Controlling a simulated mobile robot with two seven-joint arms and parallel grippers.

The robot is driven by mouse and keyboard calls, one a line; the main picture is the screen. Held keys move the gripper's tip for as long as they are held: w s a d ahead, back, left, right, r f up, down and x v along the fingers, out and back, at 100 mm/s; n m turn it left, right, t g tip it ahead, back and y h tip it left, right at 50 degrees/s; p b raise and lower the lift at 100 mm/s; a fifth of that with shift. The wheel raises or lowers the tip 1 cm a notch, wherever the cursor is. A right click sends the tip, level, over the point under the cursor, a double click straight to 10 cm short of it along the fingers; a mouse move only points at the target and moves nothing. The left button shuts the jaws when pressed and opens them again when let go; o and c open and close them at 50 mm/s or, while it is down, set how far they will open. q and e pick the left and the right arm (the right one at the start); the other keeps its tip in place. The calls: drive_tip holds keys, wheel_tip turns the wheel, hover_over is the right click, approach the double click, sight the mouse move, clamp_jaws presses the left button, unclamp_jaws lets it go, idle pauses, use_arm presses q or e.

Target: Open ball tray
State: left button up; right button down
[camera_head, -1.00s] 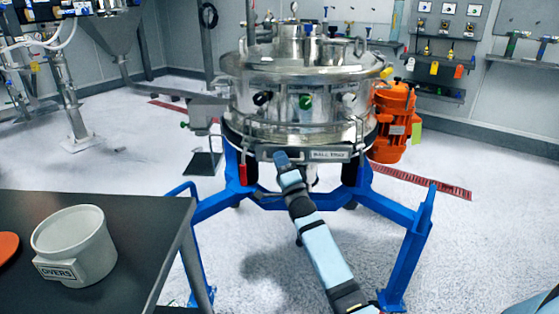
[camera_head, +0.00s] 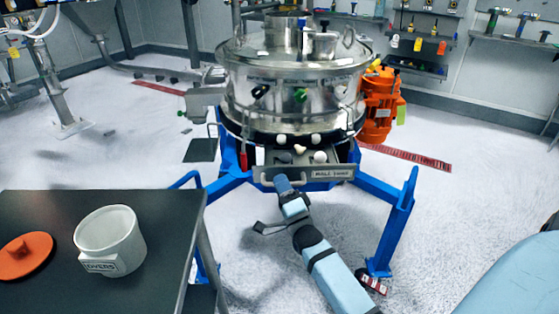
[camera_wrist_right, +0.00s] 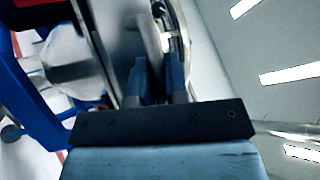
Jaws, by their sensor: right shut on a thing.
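The ball tray (camera_head: 264,173) is a metal drawer under the round steel sifter (camera_head: 293,95). It stands pulled out toward me, and its front carries a label and a handle. Several whitish balls (camera_head: 320,157) show in and above it, at the sifter's lower rim. My right gripper (camera_head: 281,182) is at the left part of the tray's front, shut on the tray's handle, which is mostly hidden behind the fingers. The right wrist view shows both fingers (camera_wrist_right: 157,80) close together against a grey metal part. My left gripper is not in view.
Blue frame legs (camera_head: 392,232) stand on both sides of the tray. A dark table (camera_head: 160,215) at the left holds a white OVERS cup (camera_head: 110,238) and an orange lid (camera_head: 25,256). An orange motor (camera_head: 379,105) is right of the sifter. The floor in front is mostly clear.

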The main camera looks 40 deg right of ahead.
use_arm(q)
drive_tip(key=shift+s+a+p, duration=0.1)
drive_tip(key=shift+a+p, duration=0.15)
drive_tip(key=shift+p, duration=0.6)
use_arm(e)
drive_tip(key=shift+s+a, duration=0.55)
drive_tip(key=shift+s, duration=0.25)
drive_tip(key=shift+s+a, duration=0.6)
drive_tip(key=shift+s, duration=0.2)
drive_tip(key=shift+s+a, duration=0.55)
drive_tip(key=shift+s, duration=0.25)
drive_tip(key=c, duration=1.1)
unclamp_jaws()
drive_tip(key=shift+c, duration=0.2)
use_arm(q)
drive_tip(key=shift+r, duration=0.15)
use_arm(e)
drive_tip(key=v, duration=1.4)
drive_tip(key=shift+r, duration=0.1)
